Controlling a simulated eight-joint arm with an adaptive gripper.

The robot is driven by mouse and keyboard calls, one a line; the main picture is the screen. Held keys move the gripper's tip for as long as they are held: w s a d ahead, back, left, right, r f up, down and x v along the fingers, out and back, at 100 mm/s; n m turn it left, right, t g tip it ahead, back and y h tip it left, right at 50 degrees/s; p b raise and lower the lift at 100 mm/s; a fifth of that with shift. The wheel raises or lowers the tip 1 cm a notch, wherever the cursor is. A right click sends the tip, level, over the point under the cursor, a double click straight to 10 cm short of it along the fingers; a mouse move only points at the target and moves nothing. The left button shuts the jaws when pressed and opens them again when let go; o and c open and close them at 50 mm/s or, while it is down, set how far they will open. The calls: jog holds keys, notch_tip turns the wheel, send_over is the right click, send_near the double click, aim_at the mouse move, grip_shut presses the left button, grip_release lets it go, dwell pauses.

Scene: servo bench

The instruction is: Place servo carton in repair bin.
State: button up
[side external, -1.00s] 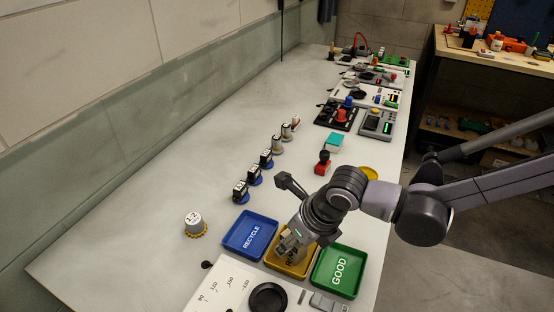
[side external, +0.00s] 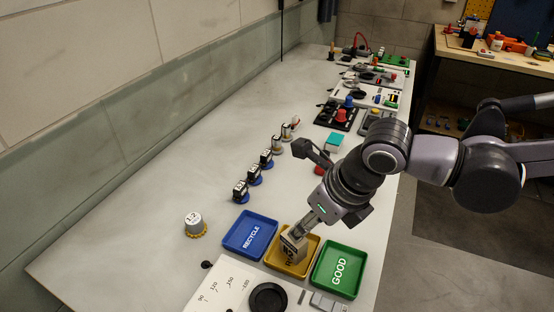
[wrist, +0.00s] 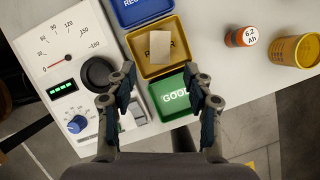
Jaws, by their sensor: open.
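The servo carton, a small tan box (side external: 291,246), is inside the yellow repair bin (side external: 305,268). In the wrist view the carton (wrist: 159,46) covers part of the label on the floor of the yellow bin (wrist: 170,68). My gripper (side external: 304,230) is just above the carton in the side view and partly overlaps it there. In the wrist view my gripper's fingers (wrist: 163,82) are spread wide with nothing between them, and the carton lies beyond their tips. I cannot tell whether a finger touches the carton.
The blue RECYCLE bin (side external: 250,235) and green GOOD bin (side external: 339,271) flank the yellow bin. A white meter panel with a black knob (side external: 268,298) stands in front. Several small labelled units line the bench's left. A yellow-rimmed cylinder (side external: 195,224) stands apart.

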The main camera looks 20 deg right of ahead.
jog(key=s+d+n+t+h, duration=0.1)
jog(key=s+d+n, duration=0.1)
jog(key=d+n, duration=1.2)
jog(key=s+d+n+t, duration=0.2)
jog(key=d+n, duration=1.2)
jog(key=n, duration=0.3)
jog(key=shift+s+d+r+h, duration=0.15)
jog(key=shift+s+d+h, duration=0.05)
jog(key=shift+d+h, duration=0.2)
